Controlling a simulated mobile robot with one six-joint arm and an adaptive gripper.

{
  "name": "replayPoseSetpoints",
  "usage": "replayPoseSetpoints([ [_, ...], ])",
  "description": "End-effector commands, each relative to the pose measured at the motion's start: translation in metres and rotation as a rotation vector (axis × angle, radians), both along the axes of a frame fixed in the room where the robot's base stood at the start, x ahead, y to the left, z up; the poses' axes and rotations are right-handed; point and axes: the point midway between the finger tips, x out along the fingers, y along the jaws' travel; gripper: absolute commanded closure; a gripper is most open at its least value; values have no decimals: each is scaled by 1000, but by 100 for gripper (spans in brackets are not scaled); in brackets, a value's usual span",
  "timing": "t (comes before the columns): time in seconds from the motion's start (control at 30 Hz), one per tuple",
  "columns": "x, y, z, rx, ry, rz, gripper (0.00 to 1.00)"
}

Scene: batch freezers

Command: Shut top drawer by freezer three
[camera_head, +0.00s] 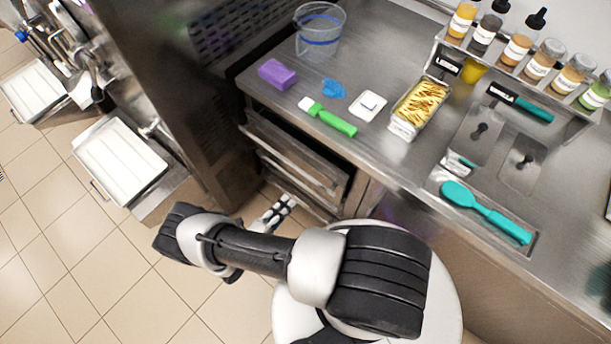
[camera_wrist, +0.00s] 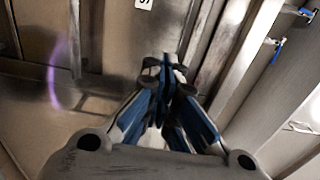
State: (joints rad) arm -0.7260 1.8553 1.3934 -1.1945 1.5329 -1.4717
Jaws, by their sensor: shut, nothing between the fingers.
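Under the steel counter, left of centre in the head view, is a stack of metal drawers. The top drawer (camera_head: 291,160) has a long front bar, and a dark gap shows between it and the counter edge. How far out it stands is hard to tell. My gripper (camera_head: 286,203) is low in front of the drawers, its fingers together and empty. In the wrist view my gripper (camera_wrist: 165,72) shows blue finger pads closed together, near metal panels and rails. I cannot tell whether the tips touch a drawer.
The counter (camera_head: 385,55) holds a clear bucket (camera_head: 319,32), a purple sponge (camera_head: 277,74), a green-handled brush (camera_head: 333,119) and a metal tub (camera_head: 417,106). Machines with white trays (camera_head: 121,160) stand at the left. Tiled floor (camera_head: 80,270) is open at lower left.

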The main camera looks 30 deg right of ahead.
Motion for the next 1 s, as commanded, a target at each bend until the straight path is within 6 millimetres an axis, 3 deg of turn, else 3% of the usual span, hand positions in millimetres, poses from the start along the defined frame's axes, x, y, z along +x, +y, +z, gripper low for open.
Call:
replayPoseSetpoints([
  [0.2, 16, -48, 0, 0, 2, -8, 100],
  [0.5, 33, -93, 0, 1, 0, -4, 100],
  [1.0, 38, -103, 0, 2, 0, 1, 100],
])
